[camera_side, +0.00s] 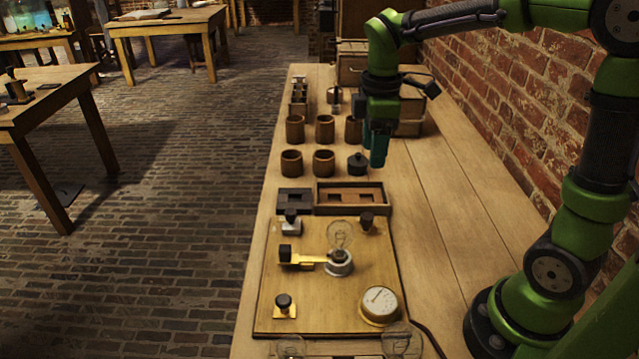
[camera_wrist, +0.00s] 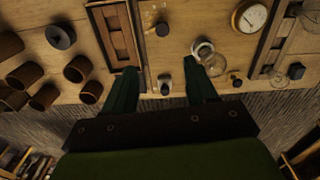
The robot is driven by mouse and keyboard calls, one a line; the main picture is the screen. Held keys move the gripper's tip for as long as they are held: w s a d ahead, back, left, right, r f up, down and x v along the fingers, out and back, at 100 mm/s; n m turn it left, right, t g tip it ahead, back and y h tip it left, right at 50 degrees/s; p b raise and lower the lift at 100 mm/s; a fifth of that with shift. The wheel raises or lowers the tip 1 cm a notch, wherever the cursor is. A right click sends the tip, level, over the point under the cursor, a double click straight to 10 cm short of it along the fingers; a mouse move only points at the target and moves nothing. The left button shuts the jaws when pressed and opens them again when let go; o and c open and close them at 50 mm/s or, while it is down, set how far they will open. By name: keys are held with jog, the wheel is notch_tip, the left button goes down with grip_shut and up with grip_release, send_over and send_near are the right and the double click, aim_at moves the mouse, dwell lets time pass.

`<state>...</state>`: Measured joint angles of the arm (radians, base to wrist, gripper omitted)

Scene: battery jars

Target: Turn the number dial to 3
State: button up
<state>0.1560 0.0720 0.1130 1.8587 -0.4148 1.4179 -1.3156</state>
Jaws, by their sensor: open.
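A round gauge (camera_side: 380,303) with a pale face and a dark needle sits at the near right of the wooden board (camera_side: 300,315). It is the only dial-like thing I can make out, and its figures are too small to read. It also shows at the top right of the wrist view (camera_wrist: 249,16). My gripper (camera_side: 375,155) is open and empty, above the table by the brown jars, well behind the gauge. In the wrist view my gripper's fingers (camera_wrist: 161,68) are spread apart, with nothing held between them.
A bulb (camera_side: 340,236), a brass lever (camera_side: 305,260) and black knobs stand on the board. Behind it are a divided tray (camera_side: 352,209), several brown jars (camera_side: 291,163) and a dark lidded pot (camera_side: 357,163). The table's right side is mostly clear beside the brick wall.

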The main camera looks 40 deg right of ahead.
aim_at(368, 216)
jog(key=shift+n, duration=0.6)
jog(key=f, duration=1.6)
jog(key=shift+s+f, duration=0.2)
jog(key=shift+f, duration=0.15)
jog(key=shift+c, duration=0.2)
jog(key=c, duration=1)
